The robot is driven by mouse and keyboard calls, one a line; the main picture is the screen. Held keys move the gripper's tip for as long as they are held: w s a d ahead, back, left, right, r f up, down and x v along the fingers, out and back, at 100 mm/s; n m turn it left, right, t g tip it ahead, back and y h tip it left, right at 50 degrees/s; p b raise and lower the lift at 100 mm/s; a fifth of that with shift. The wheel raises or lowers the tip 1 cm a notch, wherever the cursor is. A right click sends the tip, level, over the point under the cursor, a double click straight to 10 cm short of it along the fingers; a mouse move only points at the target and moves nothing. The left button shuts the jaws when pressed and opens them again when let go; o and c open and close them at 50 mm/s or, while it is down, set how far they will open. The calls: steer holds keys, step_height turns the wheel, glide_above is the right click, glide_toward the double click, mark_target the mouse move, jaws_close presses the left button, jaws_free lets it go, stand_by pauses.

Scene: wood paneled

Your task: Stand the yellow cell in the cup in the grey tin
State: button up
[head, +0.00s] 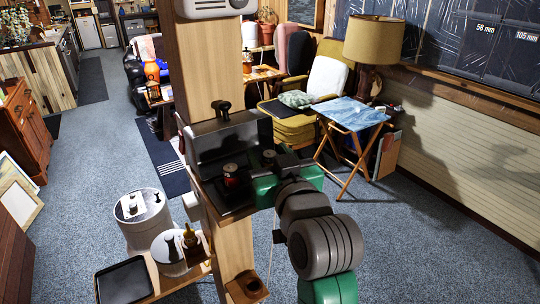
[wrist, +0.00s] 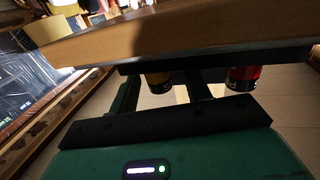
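A dark grey open tin (head: 222,143) with an upright back sits on the wooden post. A red cell with a black top (head: 231,175) stands in it at the left; it shows in the wrist view (wrist: 243,78). The yellow cell (wrist: 157,82) shows in the wrist view between my gripper's two fingers, with a gap on each side. Its lower part is hidden behind a dark edge. My gripper (head: 268,160) reaches into the tin's right side from the right, and is open in the wrist view (wrist: 165,92). I cannot make out the cup.
A black tray (head: 123,282) and two round white stands (head: 143,222) with small items are low at the left. A wooden bracket (head: 247,286) juts from the post below. A folding table (head: 352,112) and lamp (head: 374,40) stand behind at the right. Carpet at the right is clear.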

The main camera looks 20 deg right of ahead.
steer(key=s+b, duration=0.1)
steer(key=s, duration=0.6)
steer(key=shift+s+a+b, duration=0.25)
steer(key=shift+s+b, duration=0.1)
steer(key=shift+s, duration=0.05)
steer(key=s+a+r+t+p, duration=0.3)
steer(key=s+a+r, duration=0.3)
steer(key=a+r, duration=0.3)
steer(key=s+a+r+t+y+p, duration=0.1)
steer(key=s+a+r+t+p, duration=0.3)
steer(key=r, duration=0.9)
steer(key=s+a, duration=0.3)
steer(key=a, duration=0.2)
steer(key=shift+s+a+n, duration=0.15)
steer(key=shift+a+n, duration=0.15)
